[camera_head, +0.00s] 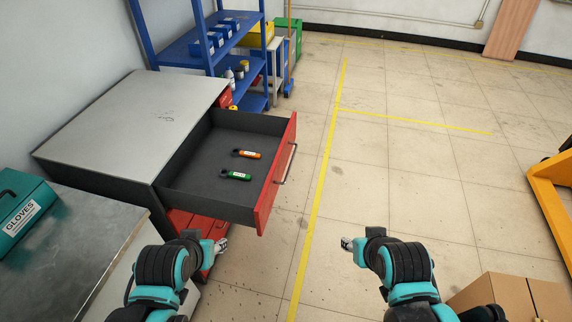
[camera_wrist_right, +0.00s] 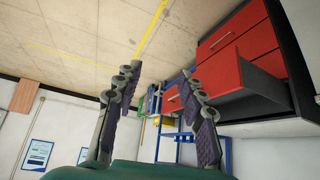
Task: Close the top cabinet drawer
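The top cabinet drawer (camera_head: 210,185) is pulled far out of the grey-topped cabinet (camera_head: 135,110). Its red front (camera_head: 277,175) has a bar handle (camera_head: 288,165) facing right. An orange-handled item (camera_head: 247,154) and a green-handled item (camera_head: 236,175) lie inside. The red drawer front also shows in the right wrist view (camera_wrist_right: 237,70). My left gripper (camera_head: 222,245) is below and in front of the drawer, apart from it; its finger opening is unclear. My right gripper (camera_head: 346,244) is right of the drawer over the floor. In the right wrist view its fingers (camera_wrist_right: 165,85) are apart and empty.
A teal gloves box (camera_head: 25,212) sits on a metal table (camera_head: 75,235) at left. A blue shelf rack (camera_head: 215,45) stands behind the cabinet. Cardboard boxes (camera_head: 515,295) are at lower right, with a yellow frame (camera_head: 550,200) above. The floor right of the drawer is clear.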

